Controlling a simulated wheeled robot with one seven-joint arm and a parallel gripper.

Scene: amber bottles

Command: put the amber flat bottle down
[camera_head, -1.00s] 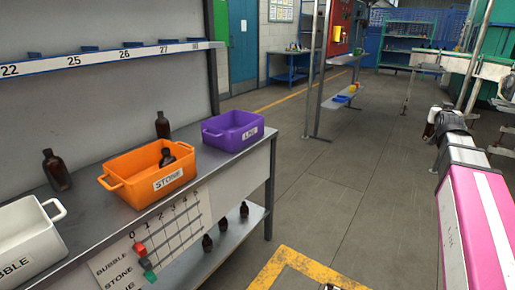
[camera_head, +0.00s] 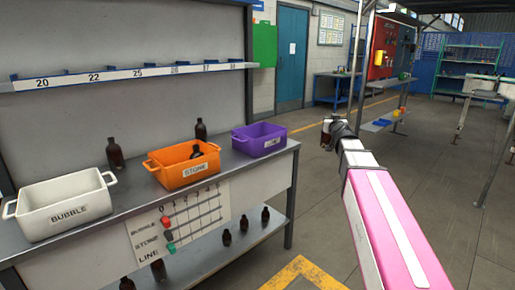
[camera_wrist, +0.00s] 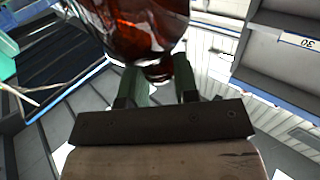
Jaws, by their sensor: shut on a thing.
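The amber bottle (camera_wrist: 140,25) hangs in my gripper, its glossy red-brown body filling the top of the wrist view. My gripper (camera_wrist: 158,82) is shut around the bottle's neck, with one green finger on each side. In the head view my gripper (camera_head: 334,124) is held out over the floor, right of the workbench and clear of it. The held bottle shows there only as a small dark shape, so its exact tilt cannot be told.
On the workbench (camera_head: 128,205) stand a white BUBBLE crate (camera_head: 62,205), an orange STONE crate (camera_head: 183,168) with a bottle inside, and a purple crate (camera_head: 259,140). Two dark bottles stand behind them. Several more are on the lower shelf (camera_head: 205,256). Bench top is free left of the orange crate.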

